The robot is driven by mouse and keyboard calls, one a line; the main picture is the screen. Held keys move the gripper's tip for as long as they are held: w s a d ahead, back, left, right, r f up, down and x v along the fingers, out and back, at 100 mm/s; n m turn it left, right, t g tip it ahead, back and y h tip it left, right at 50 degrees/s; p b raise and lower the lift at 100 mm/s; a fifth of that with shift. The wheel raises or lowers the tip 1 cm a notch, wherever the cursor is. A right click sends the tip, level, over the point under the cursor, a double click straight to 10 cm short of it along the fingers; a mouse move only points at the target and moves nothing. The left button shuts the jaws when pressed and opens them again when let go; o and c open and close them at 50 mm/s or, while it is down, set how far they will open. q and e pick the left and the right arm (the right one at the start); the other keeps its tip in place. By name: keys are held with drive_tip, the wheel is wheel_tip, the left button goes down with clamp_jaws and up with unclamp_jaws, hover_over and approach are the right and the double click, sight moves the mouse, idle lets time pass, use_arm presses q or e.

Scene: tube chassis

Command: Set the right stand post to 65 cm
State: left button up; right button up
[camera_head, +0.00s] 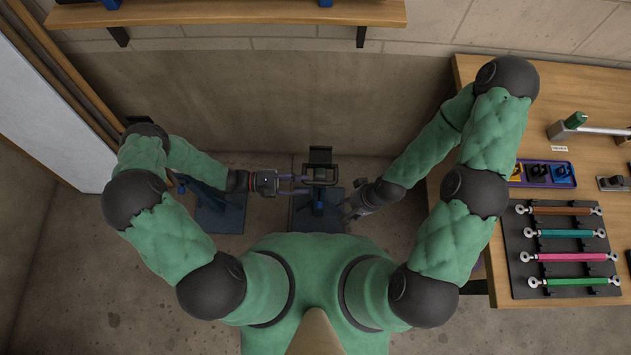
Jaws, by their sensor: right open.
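The right stand (300,219) has a blue base plate on the floor in the middle, with a short blue post part (318,208) and a dark bracket (320,155) at its top. My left gripper (305,184) reaches in from the left at the bracket's left side. Its two purple fingers are spread apart, but whether they grip the bracket or post is unclear. My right gripper (347,207) is open, low on the right side of the post, close to it. The post's height marks are too small to read.
The left stand (222,217) is on the floor, partly under my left arm. A wooden bench (478,186) at right holds a black rack (515,262) with coloured rods and a purple tray (518,173). A wall shelf (240,14) is above.

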use_arm(q)
drive_tip(key=a, duration=0.5)
drive_tip(key=shift+a, duration=0.35)
drive_tip(key=shift+d, duration=0.1)
